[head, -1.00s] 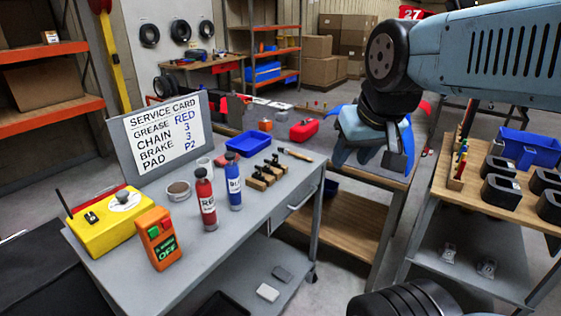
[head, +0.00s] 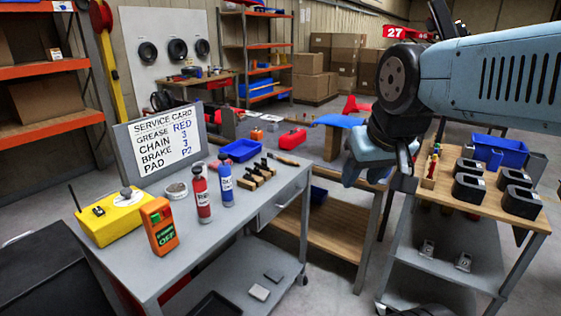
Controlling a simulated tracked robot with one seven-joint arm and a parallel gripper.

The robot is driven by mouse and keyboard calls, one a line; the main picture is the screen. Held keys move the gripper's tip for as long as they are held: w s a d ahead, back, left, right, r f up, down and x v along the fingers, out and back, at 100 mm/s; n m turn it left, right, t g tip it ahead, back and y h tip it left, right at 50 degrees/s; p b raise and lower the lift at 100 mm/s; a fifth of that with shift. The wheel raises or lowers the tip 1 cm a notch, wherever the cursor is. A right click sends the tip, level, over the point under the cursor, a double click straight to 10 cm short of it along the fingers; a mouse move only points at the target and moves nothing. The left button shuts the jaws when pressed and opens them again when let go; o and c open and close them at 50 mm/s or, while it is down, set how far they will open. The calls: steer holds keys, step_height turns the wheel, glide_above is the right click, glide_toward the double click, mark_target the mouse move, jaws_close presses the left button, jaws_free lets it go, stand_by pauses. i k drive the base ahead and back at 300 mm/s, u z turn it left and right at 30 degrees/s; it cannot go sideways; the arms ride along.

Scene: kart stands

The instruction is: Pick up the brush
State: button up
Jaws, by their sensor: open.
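The brush (head: 283,159) appears to be the small item with a wooden handle and a dark end lying flat at the far right corner of the grey cart top (head: 262,205). It is too small to make out its bristles. My gripper (head: 378,182) hangs in the air to the right of the brush, past the cart's right edge. It is open, seems empty, and is apart from the brush. Its fingers point down and partly overlap the workbench behind.
Wooden-handled black tools (head: 256,177) stand beside the brush, with a blue bottle (head: 226,185), a red bottle (head: 202,195) and a blue tray (head: 240,150) further left. A service card (head: 165,138) stands behind.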

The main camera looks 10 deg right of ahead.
mark_target(275, 156)
steer(key=z, duration=0.05)
steer(key=i, duration=0.9)
steer(key=u, duration=0.1)
